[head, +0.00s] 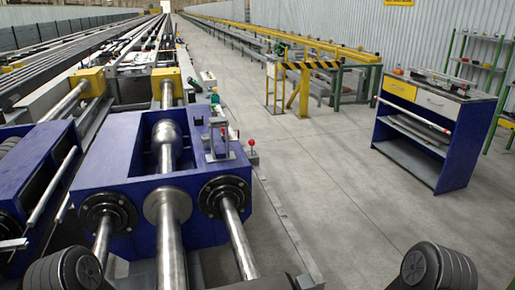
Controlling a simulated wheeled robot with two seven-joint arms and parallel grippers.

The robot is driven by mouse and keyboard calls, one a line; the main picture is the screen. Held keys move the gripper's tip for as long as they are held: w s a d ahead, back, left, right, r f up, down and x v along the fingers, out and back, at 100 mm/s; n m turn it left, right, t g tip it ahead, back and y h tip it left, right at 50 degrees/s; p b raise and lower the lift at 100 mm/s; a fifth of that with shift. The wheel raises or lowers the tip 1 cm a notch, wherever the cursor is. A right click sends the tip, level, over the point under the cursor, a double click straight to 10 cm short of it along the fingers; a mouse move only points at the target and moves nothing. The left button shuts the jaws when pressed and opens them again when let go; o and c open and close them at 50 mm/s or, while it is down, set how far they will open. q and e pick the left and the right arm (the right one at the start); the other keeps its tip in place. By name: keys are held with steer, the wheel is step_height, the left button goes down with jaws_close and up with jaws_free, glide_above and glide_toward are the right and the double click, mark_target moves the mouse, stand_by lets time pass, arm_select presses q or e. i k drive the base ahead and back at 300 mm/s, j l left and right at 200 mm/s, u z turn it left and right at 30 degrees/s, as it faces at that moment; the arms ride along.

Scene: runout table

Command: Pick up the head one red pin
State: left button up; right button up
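A small red knob (251,142) stands on a short stem beside the right side of the blue machine head (110,160). A grey upright bracket (216,140) stands on top of that blue head, with a small reddish spot at it. I cannot tell at this size which red part is the head one red pin. Neither of my grippers is in view. Only dark, ribbed rounded parts of my arms show at the bottom left and bottom right, well apart from the red knob.
Thick steel rods (170,235) run from the blue head toward me. A blue workbench (440,125) with drawers and small items on top stands at the right. A yellow barrier (310,65) stands farther back. The grey floor (340,190) between machine and bench is clear.

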mark_target(252, 143)
steer(key=i+l, duration=0.1)
steer(key=l, duration=0.35)
steer(key=i+l, duration=0.1)
steer(key=l, duration=0.3)
steer(key=i+l+u, duration=0.1)
steer(key=l, duration=0.35)
steer(key=i+l, duration=0.1)
steer(key=l, duration=0.35)
steer(key=i+l, duration=0.1)
steer(key=l, duration=0.3)
steer(key=i+l+u, duration=0.1)
steer(key=i+l, duration=0.3)
steer(key=i+l+u, duration=0.15)
steer(key=i+l, duration=0.25)
steer(key=l, duration=0.25)
steer(key=i+u, duration=0.1)
steer(key=i, duration=1.05)
